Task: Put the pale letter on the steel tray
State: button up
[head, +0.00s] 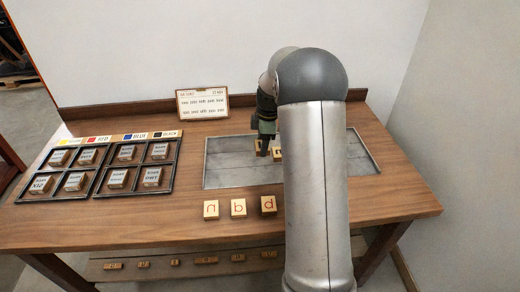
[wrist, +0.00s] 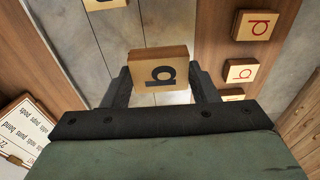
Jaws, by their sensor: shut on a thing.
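My gripper (wrist: 160,82) is shut on a pale wooden letter block (wrist: 160,72), whose face carries a dark letter. In the head view my gripper (head: 264,150) is over the grey steel tray (head: 228,176) set in the table, with the held block (head: 259,147) between its fingers. Whether the block touches the tray I cannot tell. Another letter block (head: 278,153) is on the tray just right of my gripper, partly hidden by my arm. A block with a dark mark (wrist: 105,3) also shows at the top edge of the wrist view.
Three blocks with red letters, one of them (head: 238,207), stand in a row on the wood in front of the tray. A dark sorting rack (head: 96,172) with several blocks is at left. A printed card (head: 202,104) stands behind. The tray's left part is clear.

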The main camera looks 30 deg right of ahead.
jog(key=w+f, duration=0.2)
jog(key=w+d+f+p, duration=0.1)
jog(key=w+f, duration=0.3)
jog(key=shift+w+d+f+p, duration=0.3)
jog(key=shift+d+f+p, duration=0.05)
jog(key=shift+d+f, duration=0.05)
jog(key=shift+f, duration=1.5)
jog(key=shift+f, duration=0.1)
jog(key=shift+f, duration=0.15)
jog(key=o, duration=0.9)
jog(key=shift+o, duration=0.2)
